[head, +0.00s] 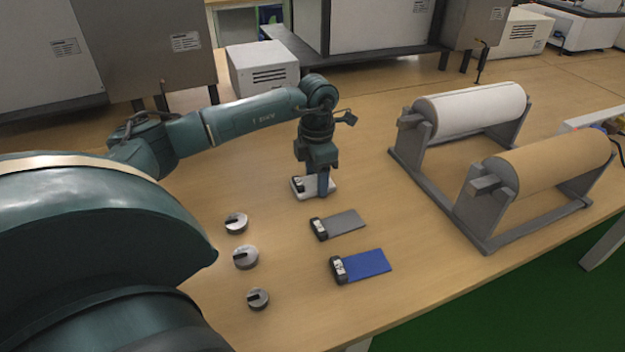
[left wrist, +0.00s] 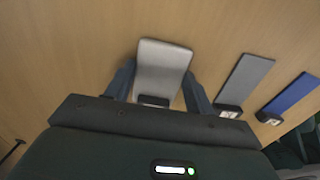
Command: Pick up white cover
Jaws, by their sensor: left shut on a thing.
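The white cover (head: 300,194) is a flat, light piece with a dark end, on or just above the wooden table in the head view. It also shows in the left wrist view (left wrist: 162,68), between the two fingers. My left gripper (head: 318,186) points down over it and is shut on it; in the left wrist view the fingers (left wrist: 160,88) sit on its two sides. I cannot tell whether the cover is touching the table. My right gripper is not in view.
A grey cover (head: 345,222) and a blue cover (head: 367,264) lie nearer the front. Three round metal weights (head: 245,257) stand to their left. A rack with a white roll (head: 470,110) and a brown roll (head: 550,165) stands at right. Machines line the back.

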